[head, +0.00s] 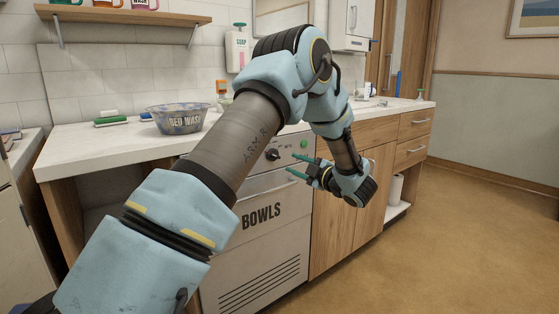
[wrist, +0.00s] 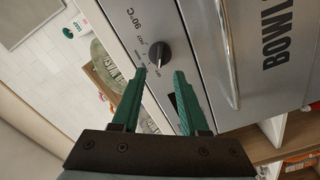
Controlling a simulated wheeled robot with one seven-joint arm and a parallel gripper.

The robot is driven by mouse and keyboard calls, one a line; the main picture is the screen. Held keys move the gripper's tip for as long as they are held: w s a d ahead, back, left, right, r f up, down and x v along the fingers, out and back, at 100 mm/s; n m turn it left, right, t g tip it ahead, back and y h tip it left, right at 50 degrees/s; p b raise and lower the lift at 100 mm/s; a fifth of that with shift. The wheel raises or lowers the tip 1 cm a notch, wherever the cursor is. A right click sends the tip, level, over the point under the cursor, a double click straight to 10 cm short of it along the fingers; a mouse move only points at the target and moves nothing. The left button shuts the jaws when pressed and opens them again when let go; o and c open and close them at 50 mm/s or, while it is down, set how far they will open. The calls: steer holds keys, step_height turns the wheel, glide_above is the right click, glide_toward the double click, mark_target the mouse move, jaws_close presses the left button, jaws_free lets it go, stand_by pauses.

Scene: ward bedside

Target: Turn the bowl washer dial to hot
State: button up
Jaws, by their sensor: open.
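The bowl washer (head: 262,220) is a grey steel unit under the counter, marked BOWLS; it also fills the upper right of the wrist view (wrist: 205,50). Its round black dial (head: 272,154) sits on the control panel. In the wrist view the dial (wrist: 160,53) lies just beyond my fingertips, roughly centred between them, with HOT and 90°C printed beside it. I cannot tell which mark the dial points to. My gripper (head: 289,163) has green fingers, open and empty, in front of the panel; they also show in the wrist view (wrist: 160,73). No contact with the dial is visible.
A bar handle (wrist: 222,45) crosses the washer front near my right finger. A green button (head: 304,143) is on the panel. A bed wash bowl (head: 178,118) and soap bottle (head: 237,50) are above. Open floor (head: 450,240) lies to the right.

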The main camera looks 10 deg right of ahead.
steer(key=x, duration=0.7)
steer(key=shift+w, duration=0.35)
steer(key=shift+a, duration=0.15)
jaws_close()
